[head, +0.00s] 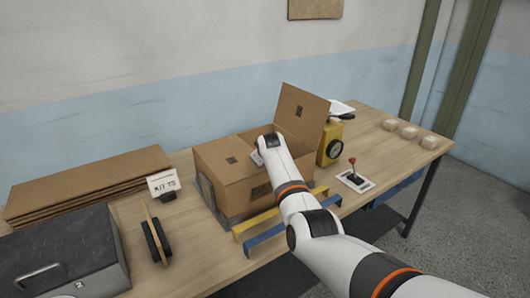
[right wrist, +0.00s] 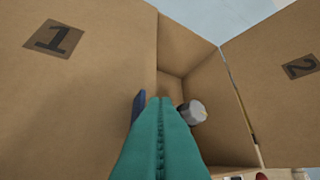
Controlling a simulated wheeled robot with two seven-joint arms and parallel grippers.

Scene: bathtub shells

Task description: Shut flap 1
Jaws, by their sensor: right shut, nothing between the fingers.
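A cardboard box (head: 245,195) stands open on the table in the head view. Flap 1 (head: 215,155) is at the box's left side, with a dark label. In the right wrist view, flap 1 (right wrist: 95,85) fills the left, its "1" readable; its exact angle is hard to tell. Flap 2 (head: 304,112) stands raised at the right, and it also shows in the right wrist view (right wrist: 280,90). My right gripper (head: 257,157) is at the box opening, beside flap 1; its teal fingers (right wrist: 160,105) are shut and empty. Contact with flap 1 cannot be told. My left gripper is out of view.
A grey cylinder (right wrist: 193,112) is inside the box. A yellow device (head: 329,145) and a red-knobbed lever (head: 353,176) stand to the right. Blue (head: 280,234) and yellow (head: 258,220) bars lie in front. Flat cardboard (head: 85,182) and a dark case (head: 65,255) are left.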

